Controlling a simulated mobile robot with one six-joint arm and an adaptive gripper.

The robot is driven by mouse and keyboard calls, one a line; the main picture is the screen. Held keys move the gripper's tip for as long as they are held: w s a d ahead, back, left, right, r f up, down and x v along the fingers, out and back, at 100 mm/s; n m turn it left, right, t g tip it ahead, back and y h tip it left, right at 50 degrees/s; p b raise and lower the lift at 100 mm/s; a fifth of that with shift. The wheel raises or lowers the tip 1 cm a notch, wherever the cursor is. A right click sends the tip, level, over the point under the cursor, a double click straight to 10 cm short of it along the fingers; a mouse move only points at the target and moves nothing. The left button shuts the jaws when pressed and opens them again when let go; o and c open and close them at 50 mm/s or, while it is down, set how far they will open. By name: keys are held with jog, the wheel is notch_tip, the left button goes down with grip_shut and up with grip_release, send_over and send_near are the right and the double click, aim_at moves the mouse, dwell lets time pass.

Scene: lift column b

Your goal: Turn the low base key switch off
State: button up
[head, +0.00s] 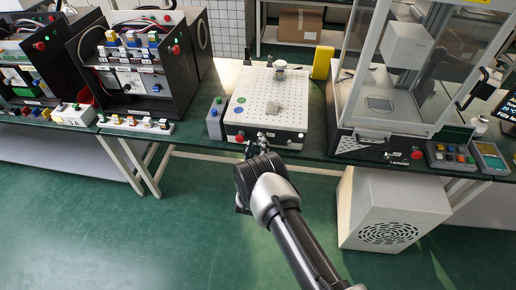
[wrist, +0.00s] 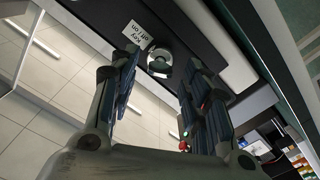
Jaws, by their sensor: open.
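The key switch (wrist: 159,61) is a round metal switch on a dark panel in the wrist view. A white label (wrist: 137,36) beside it reads "key" with "off" and "on". I cannot tell clearly which way the key points. My gripper (wrist: 162,70) is open and empty, with one finger on each side of the switch in the picture. I see no contact with the switch. In the head view my gripper (head: 259,143) is at the front edge of a white perforated-top unit (head: 262,82), and the switch is hidden there.
A red button (head: 240,137) sits on the unit's front, left of my gripper. A glass-fronted cabinet (head: 390,95) stands to the right. A white vented box (head: 390,215) is below the table.

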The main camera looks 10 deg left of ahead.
jog(key=shift+w, duration=0.2)
grip_shut()
dwell(0.5)
